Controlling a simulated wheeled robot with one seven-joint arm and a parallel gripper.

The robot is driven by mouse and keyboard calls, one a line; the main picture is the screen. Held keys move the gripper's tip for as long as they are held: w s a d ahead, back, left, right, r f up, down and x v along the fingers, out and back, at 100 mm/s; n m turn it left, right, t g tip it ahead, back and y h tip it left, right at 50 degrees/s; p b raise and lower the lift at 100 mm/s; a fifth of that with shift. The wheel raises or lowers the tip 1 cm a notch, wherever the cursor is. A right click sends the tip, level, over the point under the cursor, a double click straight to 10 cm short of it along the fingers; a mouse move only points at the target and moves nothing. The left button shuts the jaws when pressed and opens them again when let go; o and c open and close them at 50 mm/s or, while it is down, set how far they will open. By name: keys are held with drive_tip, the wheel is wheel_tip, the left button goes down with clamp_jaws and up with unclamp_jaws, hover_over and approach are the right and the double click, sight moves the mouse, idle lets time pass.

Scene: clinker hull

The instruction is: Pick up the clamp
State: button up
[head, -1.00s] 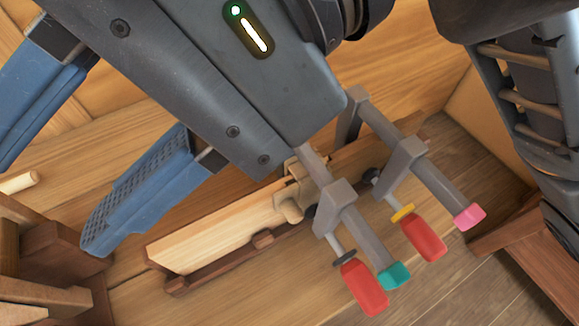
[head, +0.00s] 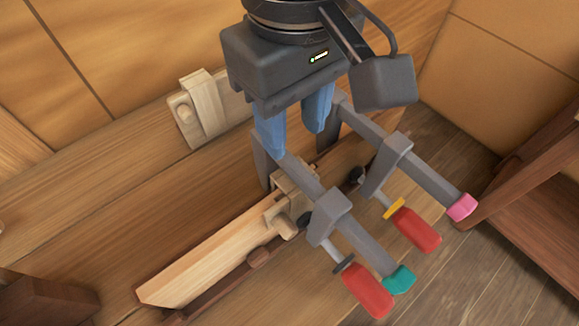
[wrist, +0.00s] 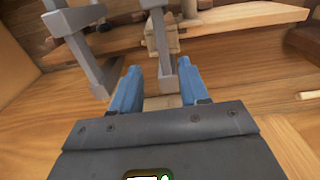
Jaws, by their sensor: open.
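Two grey bar clamps with red handles are fixed over a wooden plank (head: 215,262). One clamp (head: 362,238) has a teal end cap, the other (head: 430,180) a pink end cap. My gripper (head: 292,142) is open and empty above the clamps' far ends, with blue fingers pointing down. In the wrist view, the end of one clamp (wrist: 168,68) appears between or just beyond my fingertips (wrist: 160,68); contact cannot be told. The other clamp (wrist: 78,42) is left of my fingers there. My fingers partly hide the clamps' far ends in the head view.
A pale wooden block (head: 292,178) sits beside the teal-capped clamp. Another wooden piece (head: 203,108) is fixed to the planking behind my gripper. A brown wooden frame (head: 525,215) stands at the right. The plank floor (head: 460,280) in front is clear.

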sight(292, 161)
drive_tip(key=shift+s+a+f+p, duration=0.1)
drive_tip(key=shift+f+p, duration=0.2)
drive_tip(key=shift+f, duration=0.65)
drive_tip(key=shift+s+d+f+p, duration=0.1)
drive_tip(key=shift+f+p, duration=0.15)
drive_tip(key=shift+f, duration=0.7)
drive_tip(key=shift+s+a+f+p, duration=0.1)
drive_tip(key=shift+f+p, duration=0.2)
drive_tip(key=shift+f, duration=0.65)
clamp_jaws()
